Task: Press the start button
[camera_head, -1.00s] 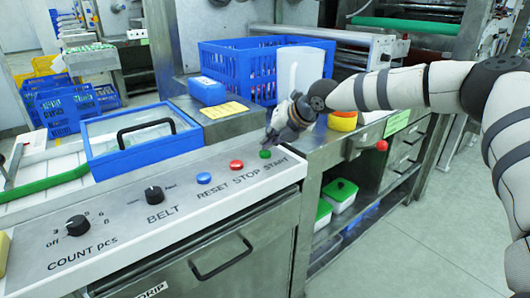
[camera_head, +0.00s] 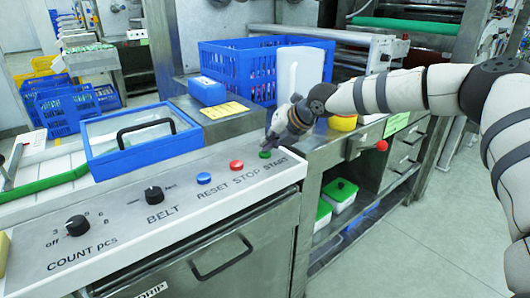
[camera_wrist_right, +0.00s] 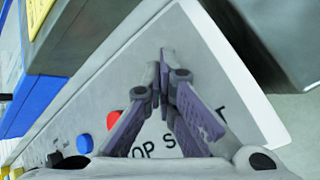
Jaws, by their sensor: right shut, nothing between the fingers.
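The green start button (camera_head: 265,154) sits on the light control panel (camera_head: 225,205), beside the START label. My right gripper (camera_head: 268,144) is over it in the head view, pointing down, with its tips very close to the button's top. I cannot tell whether they touch it. In the right wrist view my right gripper (camera_wrist_right: 167,58) is shut and empty, and its fingers hide the green button. The red stop button (camera_head: 236,165) and the blue reset button (camera_head: 203,178) are to the left. They also show in the wrist view, red (camera_wrist_right: 113,120) and blue (camera_wrist_right: 84,143).
Two black knobs, the belt knob (camera_head: 154,195) and the count knob (camera_head: 77,225), are farther left. A blue-framed lid (camera_head: 140,140) with a black handle lies behind the panel. A blue crate (camera_head: 235,75) and a yellow card (camera_head: 225,110) are behind the buttons.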

